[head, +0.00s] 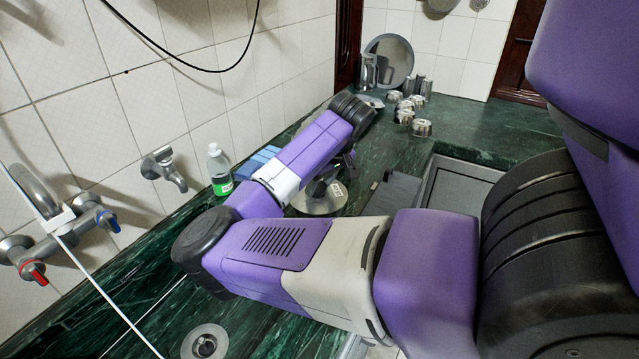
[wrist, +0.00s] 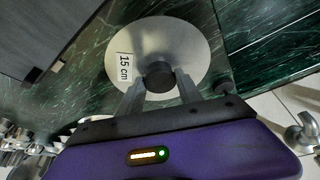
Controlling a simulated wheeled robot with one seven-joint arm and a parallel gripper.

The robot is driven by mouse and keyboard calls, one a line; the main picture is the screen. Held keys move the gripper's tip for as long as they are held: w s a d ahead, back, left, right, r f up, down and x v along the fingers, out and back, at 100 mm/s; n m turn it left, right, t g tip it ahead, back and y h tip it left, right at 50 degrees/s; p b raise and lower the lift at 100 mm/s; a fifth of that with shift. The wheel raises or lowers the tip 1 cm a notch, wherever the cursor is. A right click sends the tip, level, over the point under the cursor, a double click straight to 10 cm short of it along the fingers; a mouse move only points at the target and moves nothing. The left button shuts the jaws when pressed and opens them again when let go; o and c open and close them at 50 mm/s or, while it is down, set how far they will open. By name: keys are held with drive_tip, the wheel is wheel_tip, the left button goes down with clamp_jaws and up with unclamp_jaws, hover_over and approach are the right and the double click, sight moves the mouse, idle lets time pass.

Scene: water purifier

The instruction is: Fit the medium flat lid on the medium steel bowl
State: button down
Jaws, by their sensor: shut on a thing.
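A round, flat steel lid (wrist: 185,45) with a dark knob (wrist: 159,74) and a white "15 cm" label fills the upper middle of the wrist view. My gripper (wrist: 159,88) is shut on the knob, with one finger on each side. In the head view the lid (head: 318,204) shows partly below my forearm, over the green counter. I cannot make out a bowl under the lid in either view, nor tell whether the lid rests on anything.
A green bottle (head: 219,170) and a blue item (head: 254,162) stand by the tiled wall, left of the lid. Several small steel pieces (head: 421,127) and a large round disc (head: 391,58) are at the back. A sink-like recess (head: 460,190) lies to the right.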

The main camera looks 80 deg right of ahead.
drive_tip(key=c, duration=0.7)
unclamp_jaws()
drive_tip(key=v, duration=0.7)
drive_tip(key=shift+s+a+r, duration=0.15)
drive_tip(key=shift+r, duration=0.2)
